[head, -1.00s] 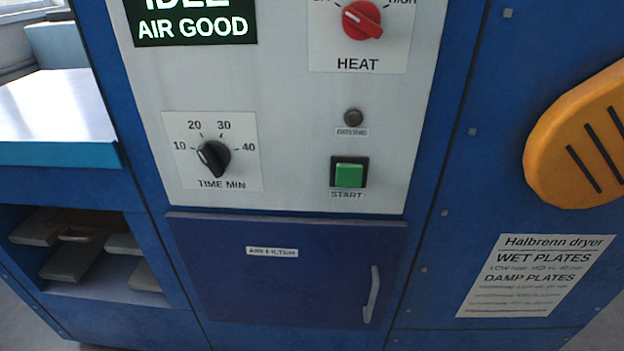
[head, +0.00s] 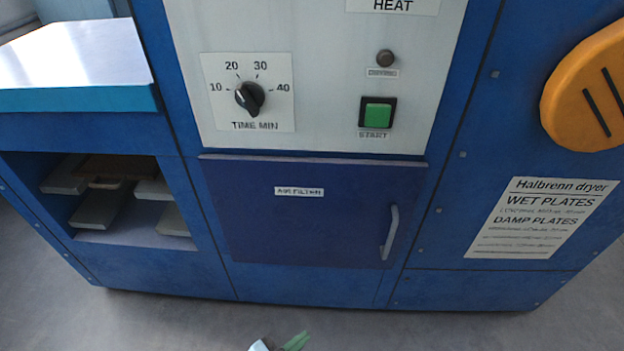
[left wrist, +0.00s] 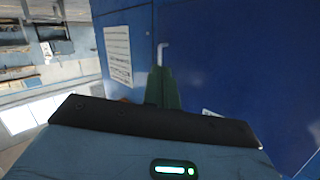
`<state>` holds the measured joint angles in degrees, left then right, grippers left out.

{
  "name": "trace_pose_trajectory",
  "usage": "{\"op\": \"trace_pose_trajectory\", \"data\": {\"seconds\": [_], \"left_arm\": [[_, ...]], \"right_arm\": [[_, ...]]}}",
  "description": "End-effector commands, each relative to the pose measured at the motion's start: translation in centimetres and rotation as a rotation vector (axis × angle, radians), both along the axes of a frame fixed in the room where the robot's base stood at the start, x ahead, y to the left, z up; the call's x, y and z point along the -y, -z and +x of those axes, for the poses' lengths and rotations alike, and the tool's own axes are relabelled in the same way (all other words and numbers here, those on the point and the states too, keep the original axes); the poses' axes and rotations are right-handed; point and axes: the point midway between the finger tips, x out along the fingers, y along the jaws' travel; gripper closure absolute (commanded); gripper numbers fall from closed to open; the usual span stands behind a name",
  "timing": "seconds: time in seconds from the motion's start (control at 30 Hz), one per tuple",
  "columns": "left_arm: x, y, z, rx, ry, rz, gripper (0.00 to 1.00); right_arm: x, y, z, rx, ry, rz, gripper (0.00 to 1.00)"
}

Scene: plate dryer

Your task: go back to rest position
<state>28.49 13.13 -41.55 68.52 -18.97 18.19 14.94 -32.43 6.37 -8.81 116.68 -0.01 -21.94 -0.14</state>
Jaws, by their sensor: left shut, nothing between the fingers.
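My left gripper (head: 282,343) shows only as a green fingertip and a pale piece at the bottom edge of the head view. In the left wrist view its green fingers (left wrist: 162,88) are together, with nothing between them. They stand apart from the blue dryer front (left wrist: 215,60), as far as I can tell. My right gripper is in neither view. The dryer's air filter door (head: 300,225) is closed, with a grey handle (head: 391,232) on its right side.
The panel above carries the time knob (head: 249,98) and green start button (head: 377,114). An open bay with grey plates (head: 101,208) is at left, below a pale worktop (head: 75,50). An orange cover (head: 590,105) juts out at right. Grey floor (head: 430,330) in front is clear.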

Motion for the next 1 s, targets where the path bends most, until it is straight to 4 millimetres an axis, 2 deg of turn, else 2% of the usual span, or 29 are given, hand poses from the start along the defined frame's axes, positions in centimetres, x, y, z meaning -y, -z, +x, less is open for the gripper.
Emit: {"op": "trace_pose_trajectory", "data": {"seconds": [0.03,0.1,0.3,0.5,0.87,1.0], "left_arm": [[-3.3,1.2,0.0,0.0,-0.001,0.059,1.0],[-6.9,2.3,0.0,0.0,-0.001,0.123,1.0],[-15.1,3.8,0.0,0.0,-0.003,0.262,1.0],[-21.8,4.3,0.0,0.0,-0.003,0.376,1.0],[-21.7,5.3,-7.6,-0.14,-0.125,0.357,1.0],[-22.3,5.3,-11.9,-0.227,-0.188,0.364,1.0]], "right_arm": [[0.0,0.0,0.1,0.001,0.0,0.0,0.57],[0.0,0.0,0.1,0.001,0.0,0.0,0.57],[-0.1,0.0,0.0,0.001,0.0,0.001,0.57],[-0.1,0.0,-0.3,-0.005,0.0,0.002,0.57],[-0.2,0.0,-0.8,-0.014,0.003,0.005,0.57],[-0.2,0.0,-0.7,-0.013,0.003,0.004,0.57]]}}
